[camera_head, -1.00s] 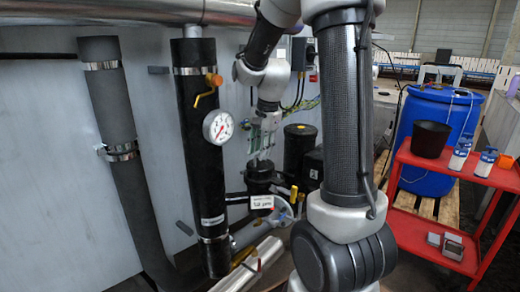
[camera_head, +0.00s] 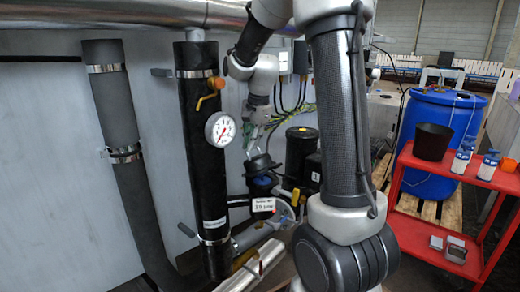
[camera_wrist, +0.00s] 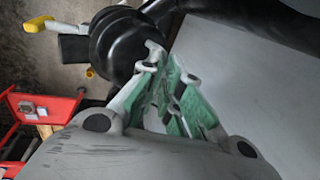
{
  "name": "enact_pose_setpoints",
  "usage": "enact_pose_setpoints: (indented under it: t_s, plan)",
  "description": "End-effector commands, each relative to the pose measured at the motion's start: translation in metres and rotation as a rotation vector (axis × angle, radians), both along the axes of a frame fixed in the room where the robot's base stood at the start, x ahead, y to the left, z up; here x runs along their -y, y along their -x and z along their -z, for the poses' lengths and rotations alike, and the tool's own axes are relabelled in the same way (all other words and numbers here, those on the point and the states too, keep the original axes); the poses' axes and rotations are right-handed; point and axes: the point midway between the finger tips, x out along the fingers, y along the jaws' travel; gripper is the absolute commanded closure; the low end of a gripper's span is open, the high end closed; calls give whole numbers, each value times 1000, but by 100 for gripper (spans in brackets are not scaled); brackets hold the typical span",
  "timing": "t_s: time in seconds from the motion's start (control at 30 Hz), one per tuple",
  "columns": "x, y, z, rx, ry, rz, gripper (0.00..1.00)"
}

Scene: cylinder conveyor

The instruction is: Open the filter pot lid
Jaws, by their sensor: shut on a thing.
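The filter pot (camera_head: 262,206) is a small black upright cylinder with a white label, left of my large arm link in the head view. Its black lid (camera_head: 262,163) stands tilted up at the top, and a blue part (camera_head: 263,182) shows in the opening below it. My gripper (camera_head: 254,151) reaches down from above and is shut at the lid's upper side. In the wrist view the green-padded fingers (camera_wrist: 160,65) are close together against a black round part (camera_wrist: 122,42). The fingers hide the exact grasp point.
A black pipe with a pressure gauge (camera_head: 220,128) and an orange-yellow valve handle (camera_head: 210,93) stands to the left. A taller black cylinder (camera_head: 300,152) is close on the right. A red cart (camera_head: 440,215) and blue barrel (camera_head: 438,125) stand farther right.

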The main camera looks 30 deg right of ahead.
Motion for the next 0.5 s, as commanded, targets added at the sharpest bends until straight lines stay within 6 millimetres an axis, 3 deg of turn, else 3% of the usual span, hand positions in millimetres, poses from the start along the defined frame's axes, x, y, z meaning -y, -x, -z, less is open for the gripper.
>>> enact_pose_setpoints:
  t_s: [0.3,0.43,0.5]
  plan:
    - [-2,-1,6,-16,-2,1,100]
    - [-2,-1,6,-17,-3,0,74]
    - [-2,-1,6,-15,-2,1,70]
